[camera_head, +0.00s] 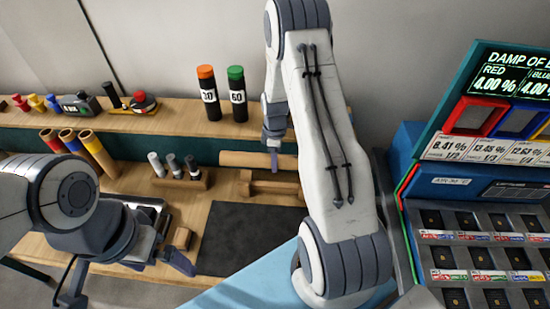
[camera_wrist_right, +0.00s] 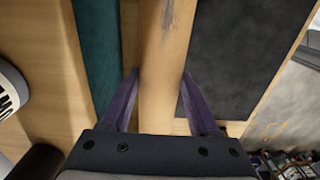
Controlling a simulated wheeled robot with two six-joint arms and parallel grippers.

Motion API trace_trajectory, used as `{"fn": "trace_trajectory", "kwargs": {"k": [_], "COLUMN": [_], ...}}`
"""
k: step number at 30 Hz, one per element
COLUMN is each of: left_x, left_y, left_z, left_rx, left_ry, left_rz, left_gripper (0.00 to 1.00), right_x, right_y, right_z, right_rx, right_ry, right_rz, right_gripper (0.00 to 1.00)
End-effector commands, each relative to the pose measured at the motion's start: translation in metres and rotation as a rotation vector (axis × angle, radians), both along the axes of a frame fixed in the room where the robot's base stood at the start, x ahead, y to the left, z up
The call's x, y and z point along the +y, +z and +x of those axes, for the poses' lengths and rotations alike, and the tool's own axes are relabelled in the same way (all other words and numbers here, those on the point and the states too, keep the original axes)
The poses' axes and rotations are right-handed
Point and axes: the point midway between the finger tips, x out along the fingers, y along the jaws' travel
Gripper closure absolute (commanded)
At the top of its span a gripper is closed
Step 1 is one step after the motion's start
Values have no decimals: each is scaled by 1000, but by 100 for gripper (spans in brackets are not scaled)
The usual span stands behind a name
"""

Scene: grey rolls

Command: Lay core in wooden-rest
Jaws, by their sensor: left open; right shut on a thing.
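The core (camera_wrist_right: 160,70) is a plain tan cylinder running lengthwise up the right wrist view, between the two purple fingers of my right gripper (camera_wrist_right: 160,82). The right gripper is shut on it. In the head view my right gripper (camera_head: 273,160) points down over the tan wooden-rest (camera_head: 270,188), at the back edge of the dark mat. Core and rest have much the same colour there, so I cannot tell whether they touch. My left gripper (camera_head: 128,280) is open and empty at the lower left, its fingers wide apart.
A dark mat (camera_head: 248,240) lies in front of the rest. A small stand with several short cylinders (camera_head: 174,168) is left of it. Colour-ended tubes (camera_head: 98,152) lie further left. Orange-topped (camera_head: 208,95) and green-topped (camera_head: 238,95) cylinders stand on the shelf. A machine (camera_head: 490,200) fills the right.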

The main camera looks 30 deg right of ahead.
Motion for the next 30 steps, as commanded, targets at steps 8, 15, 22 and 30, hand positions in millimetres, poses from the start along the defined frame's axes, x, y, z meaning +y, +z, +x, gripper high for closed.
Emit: {"fn": "trace_trajectory", "kwargs": {"k": [8,15,22,30], "left_x": [0,0,0,0], "left_y": [-8,-25,-42,-60], "left_z": [0,0,0,0], "left_rx": [0,0,1,1], "left_ry": [1,4,6,7], "left_rz": [0,0,0,0], "left_gripper": [0,0,0,0], "right_x": [-1,-1,-1,-1], "right_y": [-9,-32,-55,-79], "right_z": [-1,-1,-1,-1], "right_rx": [0,1,-1,-1], "right_ry": [-1,-1,-1,-1], "right_rz": [0,1,1,1], "right_gripper": [99,99,99,99]}}
